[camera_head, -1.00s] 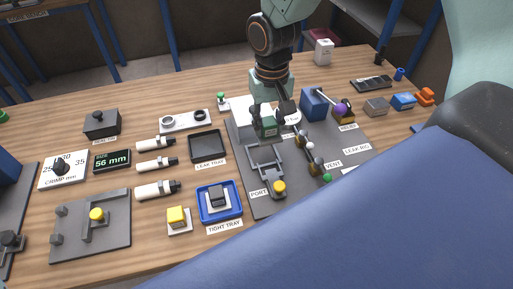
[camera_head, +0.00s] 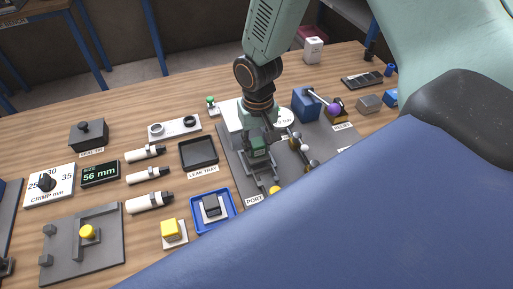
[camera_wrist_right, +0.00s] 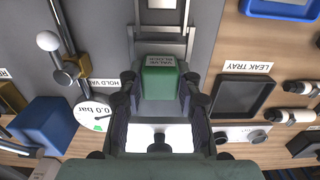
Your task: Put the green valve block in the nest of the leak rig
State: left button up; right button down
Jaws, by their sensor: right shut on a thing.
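My right gripper (camera_head: 258,147) is shut on the green valve block (camera_head: 259,154), whose label shows in the right wrist view (camera_wrist_right: 160,80) between the two fingers. The block is upright over the grey plate of the leak rig (camera_head: 233,165). The grey frame of the nest (camera_wrist_right: 163,42) lies just ahead of the block in the wrist view. In the head view the gripper and block cover much of the nest, and I cannot tell whether the block touches it. My left gripper is not in view.
The rig's hold valve lever with a white ball (camera_wrist_right: 48,41) and the gauge (camera_wrist_right: 94,115) stand close beside the gripper. The leak tray (camera_head: 199,152) is empty, left of the rig. A blue tray (camera_head: 212,211) and a yellow-topped block (camera_head: 172,229) lie nearer.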

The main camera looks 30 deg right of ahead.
aim_at(257, 142)
notch_tip(257, 142, down, 2)
jog(key=shift+s+a, duration=0.1)
jog(key=shift+w+f, duration=0.15)
jog(key=shift+w, duration=0.1)
jog(key=c, duration=1.1)
grip_release()
jog(key=shift+s, duration=0.2)
jog(key=shift+o, duration=0.7)
jog(key=shift+w+f, duration=0.1)
jog(key=shift+w, duration=0.05)
notch_tip(257, 142, up, 12)
jog(key=shift+r, duration=0.2)
